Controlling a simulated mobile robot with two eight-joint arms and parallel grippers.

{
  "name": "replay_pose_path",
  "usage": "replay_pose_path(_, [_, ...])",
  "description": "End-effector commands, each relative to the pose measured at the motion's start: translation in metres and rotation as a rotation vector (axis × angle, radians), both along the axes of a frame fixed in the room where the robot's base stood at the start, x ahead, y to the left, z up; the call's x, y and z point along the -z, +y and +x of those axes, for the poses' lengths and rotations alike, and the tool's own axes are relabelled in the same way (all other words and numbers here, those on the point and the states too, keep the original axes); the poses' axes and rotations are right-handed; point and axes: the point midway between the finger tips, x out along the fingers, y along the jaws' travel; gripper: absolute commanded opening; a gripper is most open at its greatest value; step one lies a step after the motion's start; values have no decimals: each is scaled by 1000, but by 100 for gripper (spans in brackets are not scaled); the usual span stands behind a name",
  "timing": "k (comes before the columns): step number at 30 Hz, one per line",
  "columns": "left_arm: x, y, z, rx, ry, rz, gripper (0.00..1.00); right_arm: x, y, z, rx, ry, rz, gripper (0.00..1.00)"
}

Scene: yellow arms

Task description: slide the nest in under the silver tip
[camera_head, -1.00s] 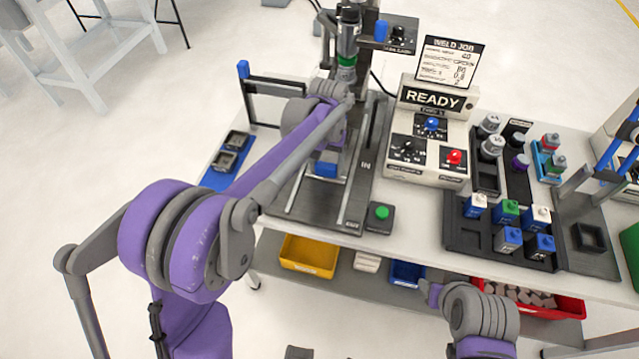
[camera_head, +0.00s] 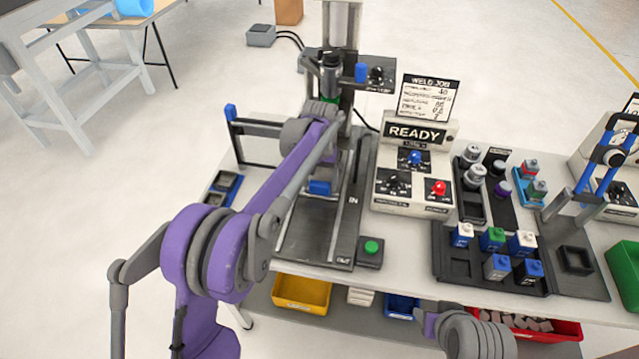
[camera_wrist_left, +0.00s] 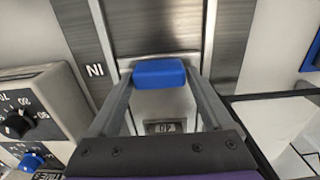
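The nest is a pale silver plate (camera_wrist_left: 163,108) with a small number label and a blue handle block (camera_wrist_left: 158,72), lying on the dark slide track. The blue handle (camera_head: 320,187) also shows in the head view, just past the IN mark. My left gripper (camera_wrist_left: 158,74) has its fingers against both ends of the handle. In the head view my left forearm and wrist cover most of the gripper and nest. The welding head (camera_head: 331,72) with a green ring stands above the track's back end. Its silver tip is hidden behind my left wrist. My right gripper is low at the front, its fingers unclear.
A READY control box (camera_head: 415,165) stands close to the right of the track. A green button (camera_head: 371,248) sits by the OUT end. A blue tray (camera_head: 222,188) lies left of the track. Further right is a dark rack (camera_head: 455,270) with several coloured blocks.

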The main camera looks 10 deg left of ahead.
Motion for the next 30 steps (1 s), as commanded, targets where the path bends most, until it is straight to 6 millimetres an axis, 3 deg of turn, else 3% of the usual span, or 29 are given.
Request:
replay_pose_path(2, [0, 0, 0, 0, 1, 0, 100, 0, 0, 0, 0, 0, 0, 50])
replay_pose_path(12, [-6, 0, -1, 0, 4, -1, 100, 0, 0, 0, 0, 0, 0, 50])
replay_pose_path(24, [-80, 0, 0, 0, 3, 0, 100, -7, 0, 3, 0, -5, 0, 50])
replay_pose_path(30, [-103, 0, 1, 0, 3, 0, 100, -9, 0, 4, 0, -7, 0, 50])
